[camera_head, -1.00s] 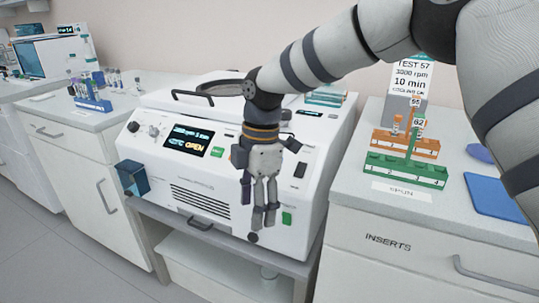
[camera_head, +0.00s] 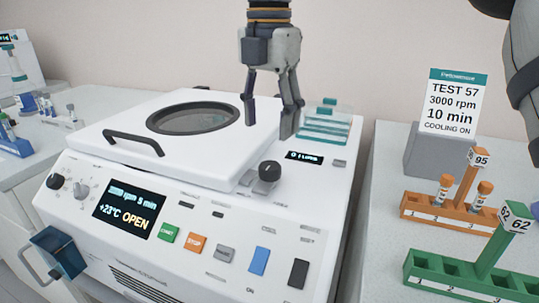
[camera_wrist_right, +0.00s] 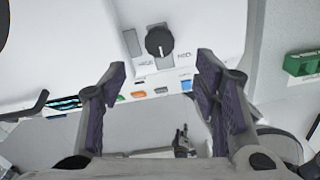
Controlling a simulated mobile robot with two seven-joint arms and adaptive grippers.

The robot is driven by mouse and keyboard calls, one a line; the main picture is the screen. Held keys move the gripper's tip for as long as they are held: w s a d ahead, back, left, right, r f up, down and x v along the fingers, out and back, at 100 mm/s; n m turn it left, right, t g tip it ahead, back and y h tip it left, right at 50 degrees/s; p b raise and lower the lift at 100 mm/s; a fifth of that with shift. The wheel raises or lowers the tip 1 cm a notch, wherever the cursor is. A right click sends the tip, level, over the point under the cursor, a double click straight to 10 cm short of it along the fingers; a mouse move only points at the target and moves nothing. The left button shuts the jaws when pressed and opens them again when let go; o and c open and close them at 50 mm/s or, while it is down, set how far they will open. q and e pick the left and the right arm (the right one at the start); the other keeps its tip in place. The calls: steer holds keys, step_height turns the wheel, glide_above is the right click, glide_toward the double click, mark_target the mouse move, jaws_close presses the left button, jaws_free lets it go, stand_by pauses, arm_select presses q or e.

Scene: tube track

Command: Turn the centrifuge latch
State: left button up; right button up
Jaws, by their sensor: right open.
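The white centrifuge (camera_head: 210,215) has a lid (camera_head: 110,130) with a round dark window and a black handle (camera_head: 133,143). The lid lies down over the top and the display (camera_head: 128,215) reads OPEN. The black latch knob (camera_head: 269,171) stands at the lid's right front corner; it shows from above in the right wrist view (camera_wrist_right: 159,41). My right gripper (camera_head: 268,130) is open and empty, pointing down above the lid's right edge, apart from the knob. In the wrist view the knob lies beyond and between the fingers (camera_wrist_right: 163,85).
Teal stacked parts (camera_head: 327,122) sit on the centrifuge behind the gripper. Right of it, a counter bears an orange rack (camera_head: 450,213) with capped tubes, a green rack (camera_head: 470,277) and a TEST 57 sign (camera_head: 453,100). A blue box (camera_head: 60,252) hangs at the front left.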

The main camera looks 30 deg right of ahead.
mark_target(269, 165)
step_height(269, 165, down, 9)
steer(key=shift+d+f, duration=0.1)
steer(key=c, duration=1.1)
arm_select(q)
steer(key=shift+w+r, duration=0.4)
steer(key=shift+w, duration=0.05)
arm_select(e)
steer(key=shift+c, duration=0.2)
arm_select(q)
steer(key=shift+w, duration=0.1)
arm_select(e)
steer(key=m, duration=0.1)
steer(key=m+p, duration=0.1)
steer(key=shift+w+r+m, duration=0.1)
steer(key=shift+r+m, duration=0.1)
steer(key=shift+m, duration=0.2)
steer(key=m, duration=0.2)
steer(key=shift+f+m, duration=0.15)
steer(key=shift+m, duration=0.25)
steer(key=m, duration=0.6)
arm_select(q)
steer(key=shift+w+r+t, duration=0.4)
steer(key=shift+w+r, duration=0.15)
arm_select(e)
steer(key=m, duration=0.6)
steer(key=shift+w, duration=0.1)
steer(key=shift+m, duration=0.3)
